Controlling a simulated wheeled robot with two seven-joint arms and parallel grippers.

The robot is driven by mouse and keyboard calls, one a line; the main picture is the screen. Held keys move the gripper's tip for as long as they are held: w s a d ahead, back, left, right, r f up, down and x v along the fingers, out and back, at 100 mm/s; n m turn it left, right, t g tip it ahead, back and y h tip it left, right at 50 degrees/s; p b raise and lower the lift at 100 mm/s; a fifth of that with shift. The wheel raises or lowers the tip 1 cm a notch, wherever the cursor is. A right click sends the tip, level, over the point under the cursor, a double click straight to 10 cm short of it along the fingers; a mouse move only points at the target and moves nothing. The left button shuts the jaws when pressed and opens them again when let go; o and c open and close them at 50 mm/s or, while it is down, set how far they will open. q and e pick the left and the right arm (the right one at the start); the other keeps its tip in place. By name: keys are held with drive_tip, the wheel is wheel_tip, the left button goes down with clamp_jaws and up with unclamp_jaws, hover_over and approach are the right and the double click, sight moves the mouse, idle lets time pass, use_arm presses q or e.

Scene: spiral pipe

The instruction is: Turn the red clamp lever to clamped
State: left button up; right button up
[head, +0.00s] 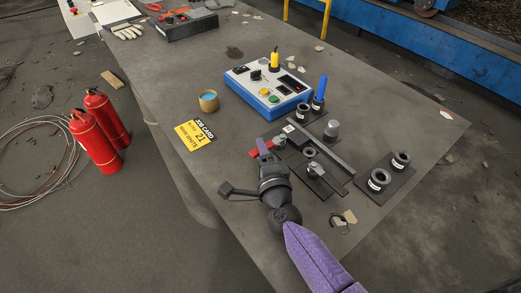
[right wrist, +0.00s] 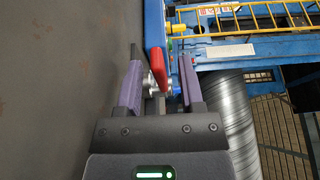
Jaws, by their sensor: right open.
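The red clamp lever (head: 254,153) shows in the head view at the left end of the dark clamp fixture (head: 325,156), partly hidden by my right gripper (head: 264,148). In the right wrist view the red lever (right wrist: 154,38) stands upright in the picture, ahead of and between the two purple fingers of my right gripper (right wrist: 160,78). The fingers are apart, with gaps on both sides of a metal part below the lever. I cannot tell whether either finger touches the lever. My left gripper is not in view.
A control box (head: 268,84) with buttons and a yellow knob stands behind the fixture. Black cylindrical parts (head: 303,112) stand close by, one with a blue rod, with a plate (head: 388,181) of two rings to the right.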

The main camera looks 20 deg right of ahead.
drive_tip(key=shift+w, duration=0.45)
clamp_jaws()
idle(1.1)
